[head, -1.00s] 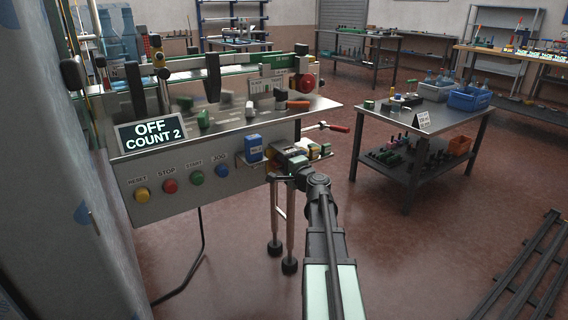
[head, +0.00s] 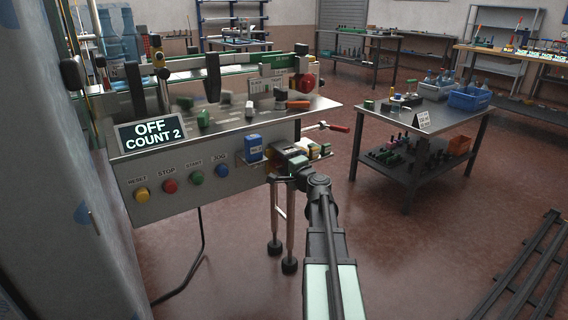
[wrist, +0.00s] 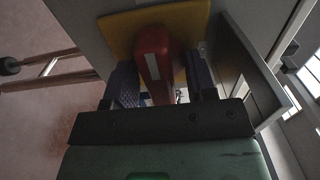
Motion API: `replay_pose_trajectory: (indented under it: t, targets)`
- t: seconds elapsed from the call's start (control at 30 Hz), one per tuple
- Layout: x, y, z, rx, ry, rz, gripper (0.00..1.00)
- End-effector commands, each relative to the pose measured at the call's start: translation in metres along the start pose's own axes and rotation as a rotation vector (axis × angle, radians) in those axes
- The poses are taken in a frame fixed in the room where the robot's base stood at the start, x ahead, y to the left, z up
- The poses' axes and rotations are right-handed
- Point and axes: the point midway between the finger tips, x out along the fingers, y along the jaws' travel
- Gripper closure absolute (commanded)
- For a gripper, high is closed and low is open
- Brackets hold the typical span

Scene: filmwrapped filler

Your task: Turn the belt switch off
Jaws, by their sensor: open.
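The belt switch is a red handle (wrist: 153,60) on a yellow plate (wrist: 112,32), fixed to the machine's front in the wrist view. My gripper (wrist: 160,80) is open, with one dark finger on each side of the handle. I cannot tell whether the fingers touch it. In the head view my gripper (head: 284,162) is at the right end of the front panel and mostly hides the switch. The display (head: 153,133) on the machine reads OFF, COUNT 2.
A red-handled lever (head: 338,128) sticks out at right. The floor before the dark table (head: 430,125) is clear.

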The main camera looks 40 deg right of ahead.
Motion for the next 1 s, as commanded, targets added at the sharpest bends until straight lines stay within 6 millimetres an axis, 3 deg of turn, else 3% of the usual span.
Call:
replay_pose_trajectory:
  t: [0.3, 0.47, 1.0]
  targets:
    - [-0.071, 0.0, 0.002, 0.0, 0.003, 0.0, 0.49]
    - [-0.1, 0.0, 0.001, 0.0, 0.003, 0.0, 0.49]
    - [-0.106, 0.0, 0.003, -0.002, -0.016, 0.002, 0.49]
